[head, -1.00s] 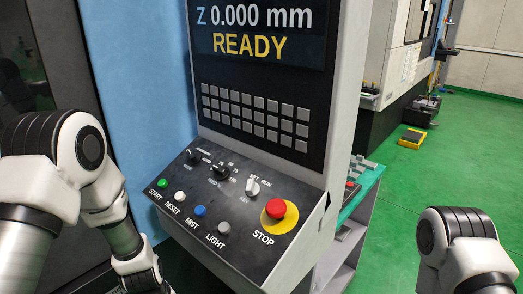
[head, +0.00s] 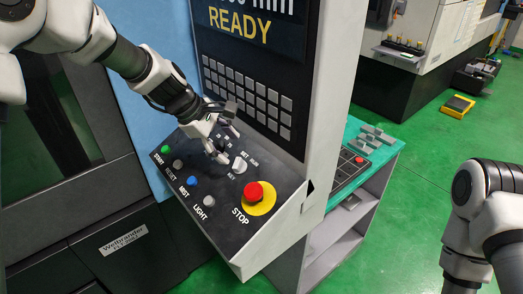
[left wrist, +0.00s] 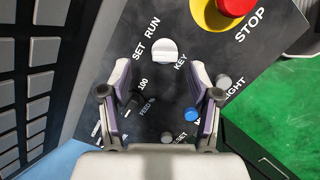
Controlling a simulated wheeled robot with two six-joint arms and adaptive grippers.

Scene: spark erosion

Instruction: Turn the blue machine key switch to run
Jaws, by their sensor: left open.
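The key switch (head: 239,165) is a pale knob on the black sloping panel, below the SET and RUN labels. It also shows in the left wrist view (left wrist: 164,50), near the top middle, with KEY printed beside it. I cannot tell for sure which label it points to. My left gripper (head: 224,152) is over the panel, just up and left of the key switch in the head view. Its fingers (left wrist: 161,72) are spread with nothing between them, and the knob lies just beyond the fingertips, apart from them. My right gripper is out of view.
The red STOP button (head: 254,192) on its yellow disc sits close beside the key switch. A grey keypad (head: 246,97) is above. A teal-topped cart (head: 362,150) stands at the right.

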